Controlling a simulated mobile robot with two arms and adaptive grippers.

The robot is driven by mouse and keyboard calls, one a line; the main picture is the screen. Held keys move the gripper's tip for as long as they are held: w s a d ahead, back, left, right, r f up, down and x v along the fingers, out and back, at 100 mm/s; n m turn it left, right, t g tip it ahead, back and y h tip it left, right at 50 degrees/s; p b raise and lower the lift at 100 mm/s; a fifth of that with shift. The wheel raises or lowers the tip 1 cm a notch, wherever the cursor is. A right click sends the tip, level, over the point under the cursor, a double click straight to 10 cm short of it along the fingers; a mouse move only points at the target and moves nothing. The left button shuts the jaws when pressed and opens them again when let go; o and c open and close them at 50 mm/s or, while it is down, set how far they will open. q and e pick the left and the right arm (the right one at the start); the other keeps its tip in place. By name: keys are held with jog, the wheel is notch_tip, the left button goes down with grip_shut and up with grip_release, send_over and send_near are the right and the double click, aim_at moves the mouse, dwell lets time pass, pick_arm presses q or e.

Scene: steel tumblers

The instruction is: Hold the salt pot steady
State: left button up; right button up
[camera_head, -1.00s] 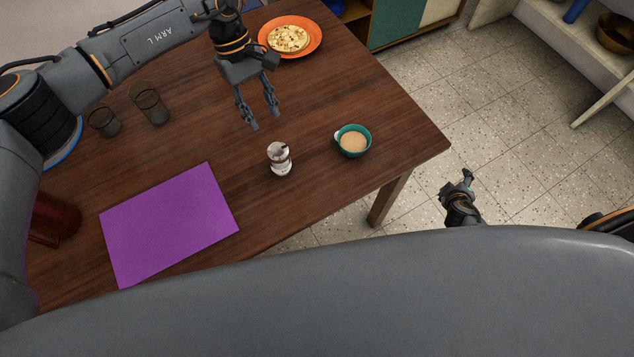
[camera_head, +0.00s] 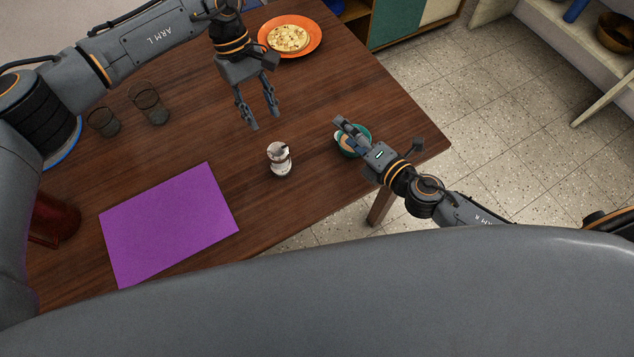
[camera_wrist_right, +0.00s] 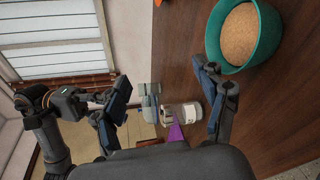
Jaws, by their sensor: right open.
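The salt pot (camera_head: 280,160) is a small white and metal pot with a dark-marked top, upright on the wooden table. In the right wrist view the pale pot (camera_wrist_right: 183,114) appears between the fingers, farther off. My right gripper (camera_head: 343,131) is open and empty. It hangs to the right of the pot and covers part of the teal bowl (camera_head: 364,144) in the head view. In the right wrist view my gripper (camera_wrist_right: 163,76) has its fingers wide apart. My left gripper (camera_head: 262,119) is open and empty, above and slightly left of the pot.
The teal bowl (camera_wrist_right: 277,48) of tan contents is close beside my right finger. A purple mat (camera_head: 168,225) lies left of the pot. Two glasses (camera_head: 149,104) stand farther left. An orange plate (camera_head: 314,45) with a flat round food is at the back.

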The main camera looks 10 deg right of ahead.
jog(key=s+a+r+n+g+y, duration=0.2)
jog(key=s+a+r+n+y, duration=0.15)
jog(key=s+a+n, duration=0.5)
jog(key=n+h, duration=0.2)
jog(key=n, duration=0.3)
send_near(279, 161)
jog(key=shift+w+d+f, duration=0.25)
jog(key=shift+d+f, duration=0.4)
jog(key=shift+f, duration=0.25)
jog(key=shift+s+d+f+n+g+h, duration=0.1)
jog(key=shift+s+f+n+g+h, duration=0.1)
jog(key=shift+f+n+g+h, duration=0.4)
jog(key=shift+w+f+n+t, duration=0.1)
jog(key=shift+w+n+t, duration=0.15)
jog(key=shift+n+t, duration=0.1)
jog(key=x, duration=1.3)
jog(key=shift+a, duration=0.3)
